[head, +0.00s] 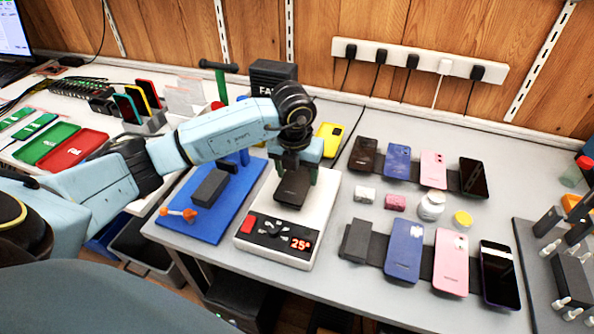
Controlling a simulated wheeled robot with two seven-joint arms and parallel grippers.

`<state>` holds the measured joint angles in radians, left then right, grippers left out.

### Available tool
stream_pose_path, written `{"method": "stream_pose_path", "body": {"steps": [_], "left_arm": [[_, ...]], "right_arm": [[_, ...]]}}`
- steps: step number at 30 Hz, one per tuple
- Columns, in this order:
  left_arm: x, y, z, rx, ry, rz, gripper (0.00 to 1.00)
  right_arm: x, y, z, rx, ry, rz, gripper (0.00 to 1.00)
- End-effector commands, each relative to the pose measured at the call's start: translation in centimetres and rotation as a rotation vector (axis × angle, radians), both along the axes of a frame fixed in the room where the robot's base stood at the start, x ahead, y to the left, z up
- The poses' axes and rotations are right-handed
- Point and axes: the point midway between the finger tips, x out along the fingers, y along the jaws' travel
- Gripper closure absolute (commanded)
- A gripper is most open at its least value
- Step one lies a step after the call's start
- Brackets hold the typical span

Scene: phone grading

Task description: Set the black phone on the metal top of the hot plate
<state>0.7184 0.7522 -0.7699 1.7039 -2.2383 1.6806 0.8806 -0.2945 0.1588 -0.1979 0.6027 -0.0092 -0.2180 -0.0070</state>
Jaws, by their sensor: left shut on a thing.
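The hot plate (326,215) is a white unit with a dark front panel, a red switch and a display that reads 25°. Its metal top is mostly hidden by my left arm and the phone. The black phone (292,189) is at the hot plate's top, below my left gripper (294,168). My left gripper points down and is shut on the black phone. I cannot tell whether the phone touches the metal top. My right gripper is not in view.
A blue mat (207,229) with a dark block lies left of the hot plate. Phones, including a blue one (404,250) and a pink one (451,262), lie in two rows to the right. A power strip (420,60) is on the wall. Grey table shows between the hot plate and phones.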

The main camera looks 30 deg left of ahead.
Motion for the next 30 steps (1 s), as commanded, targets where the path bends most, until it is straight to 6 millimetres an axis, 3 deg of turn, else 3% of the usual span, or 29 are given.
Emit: {"method": "stream_pose_path", "body": {"steps": [12,30], "left_arm": [[0.04,0.00,-0.04,-0.001,-0.001,0.000,0.63],[0.05,0.01,-0.54,-0.001,-0.002,0.001,0.63]], "right_arm": [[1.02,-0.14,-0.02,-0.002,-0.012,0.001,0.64],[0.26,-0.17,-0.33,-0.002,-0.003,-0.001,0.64]]}}
